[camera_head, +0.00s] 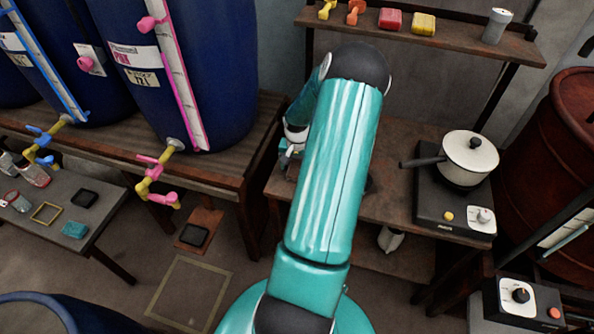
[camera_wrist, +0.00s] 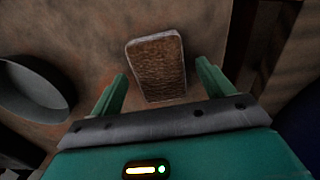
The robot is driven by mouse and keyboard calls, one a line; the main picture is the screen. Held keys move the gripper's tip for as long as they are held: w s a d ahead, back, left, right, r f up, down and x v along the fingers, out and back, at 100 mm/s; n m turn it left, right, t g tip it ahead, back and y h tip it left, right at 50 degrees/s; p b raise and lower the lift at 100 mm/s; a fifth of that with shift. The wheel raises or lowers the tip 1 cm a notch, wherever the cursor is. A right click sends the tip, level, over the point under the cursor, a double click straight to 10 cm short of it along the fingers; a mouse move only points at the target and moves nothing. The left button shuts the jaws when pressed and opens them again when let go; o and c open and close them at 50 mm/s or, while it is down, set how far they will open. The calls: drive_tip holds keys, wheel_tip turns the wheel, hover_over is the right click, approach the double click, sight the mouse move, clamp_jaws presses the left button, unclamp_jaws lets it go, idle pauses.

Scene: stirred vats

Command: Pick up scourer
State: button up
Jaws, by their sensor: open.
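The scourer appears to be the brown, rough-textured rectangular pad with a pale rim (camera_wrist: 157,66) in the wrist view. It lies on a worn brown surface. My gripper (camera_wrist: 160,74) is open, with one green finger at each side of the pad's picture position. The pad's near end lies between the fingers in the picture; I see no contact, and cannot tell the height gap. In the head view my teal arm hides the pad and most of the gripper.
A grey round dish (camera_wrist: 32,88) lies left of the pad. A pot (camera_head: 468,158) sits on a hotplate (camera_head: 450,205) on the wooden bench (camera_head: 385,205). A shelf (camera_head: 450,43) overhangs the bench's back. Blue vats (camera_head: 210,70) stand left, a red barrel (camera_head: 555,130) right.

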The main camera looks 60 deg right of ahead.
sight(297, 168)
drive_tip(key=c, duration=1.1)
drive_tip(key=shift+o, duration=0.2)
drive_tip(key=shift+r, duration=0.5)
wheel_tip(297, 168, up, 3)
drive_tip(key=shift+f, duration=0.2)
drive_tip(key=s+a+r, duration=0.2)
drive_tip(key=s+r, duration=0.7)
drive_tip(key=s, duration=0.4)
drive_tip(key=shift+s+a+r, duration=0.2)
drive_tip(key=shift+s+a, duration=0.1)
drive_tip(key=shift+s, duration=0.1)
